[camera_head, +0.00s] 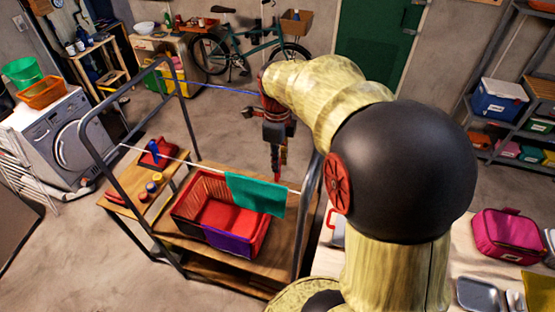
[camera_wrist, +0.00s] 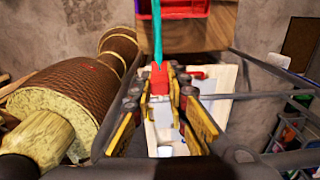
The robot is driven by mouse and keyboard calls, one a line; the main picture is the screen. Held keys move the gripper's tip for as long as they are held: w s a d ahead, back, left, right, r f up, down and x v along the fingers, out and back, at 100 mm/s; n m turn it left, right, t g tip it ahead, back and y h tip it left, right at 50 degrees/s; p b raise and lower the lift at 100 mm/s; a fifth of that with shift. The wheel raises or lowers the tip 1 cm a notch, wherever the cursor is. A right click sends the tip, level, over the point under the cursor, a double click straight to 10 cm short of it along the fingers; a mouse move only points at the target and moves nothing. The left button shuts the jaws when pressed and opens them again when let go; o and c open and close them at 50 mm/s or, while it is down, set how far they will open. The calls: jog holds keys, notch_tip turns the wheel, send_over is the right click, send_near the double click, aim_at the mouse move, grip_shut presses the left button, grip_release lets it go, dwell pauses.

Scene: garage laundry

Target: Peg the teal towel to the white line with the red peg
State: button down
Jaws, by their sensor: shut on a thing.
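The teal towel (camera_head: 256,195) hangs folded over the white line (camera_head: 208,167), near the line's right end. In the wrist view the towel (camera_wrist: 157,35) shows nearly edge-on as a thin teal strip. My gripper (camera_head: 278,152) is above the towel's right end, pointing down. It is shut on the red peg (camera_wrist: 158,77), which sits between the fingertips (camera_wrist: 160,95). In the head view the peg (camera_head: 277,167) points down close above the line and towel. I cannot tell whether it touches them.
A red basket (camera_head: 183,208) with red and purple cloth stands on the wooden bench below the line. A metal frame (camera_head: 98,142) carries the white line and a blue line (camera_head: 222,87) behind. A side table (camera_head: 125,198) at left holds small jars and a red tray.

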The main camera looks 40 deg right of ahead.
aim_at(278, 178)
jog(key=shift+f+b, duration=2.6)
jog(key=shift+f, duration=1.55)
jog(key=c, duration=1.7)
grip_release()
jog(key=shift+o, duration=0.2)
jog(key=shift+r, duration=0.1)
notch_tip(278, 178, up, 12)
jog(key=shift+a, duration=0.1)
jog(key=shift+n, duration=0.3)
